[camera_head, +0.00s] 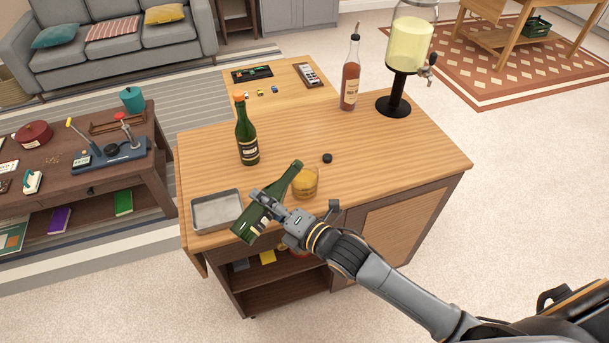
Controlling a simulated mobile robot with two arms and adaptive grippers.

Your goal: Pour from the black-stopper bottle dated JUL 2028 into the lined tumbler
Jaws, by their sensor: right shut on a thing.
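My right gripper (266,203) is shut on a green bottle (283,184), which is steeply tilted over the front of the wooden counter. The glass tumbler (308,186) stands upright on the counter and holds amber liquid. A small black stopper (327,158) lies on the counter behind the tumbler. The held bottle's label is partly covered, and I cannot read a date. I see no clear stream of liquid. My left gripper is not in view.
A second green bottle (247,137) with an orange top stands behind the metal tray (212,211) on the counter (390,155). A reddish bottle (350,80) and a drink dispenser (393,104) stand farther back. The counter's right side is clear.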

